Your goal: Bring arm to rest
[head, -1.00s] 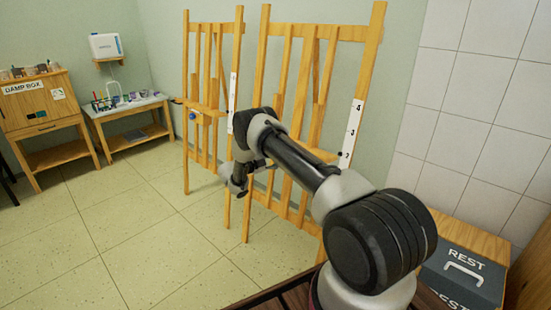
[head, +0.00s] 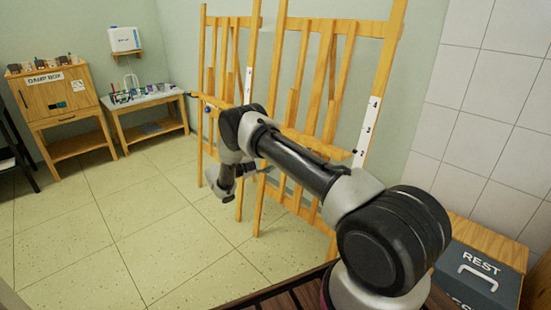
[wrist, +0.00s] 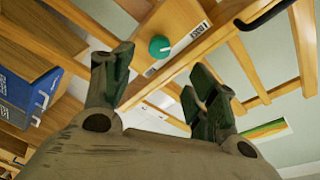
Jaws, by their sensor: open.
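My arm reaches out to the left across the head view, bent at its far joint with its end hanging down in front of the wooden easels (head: 335,100). In the head view the gripper's fingers are too small and dark to make out. In the wrist view my gripper (wrist: 158,90) has its two dark fingers spread apart, with nothing held between them. I cannot tell how far the bars are from the fingertips.
A wooden damp box (head: 58,97) stands at the far left beside a small table (head: 148,103) with art supplies. A grey box marked REST (head: 475,275) is at the lower right. The tiled floor (head: 110,230) is open at left. A blue item (wrist: 25,90) shows in the wrist view.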

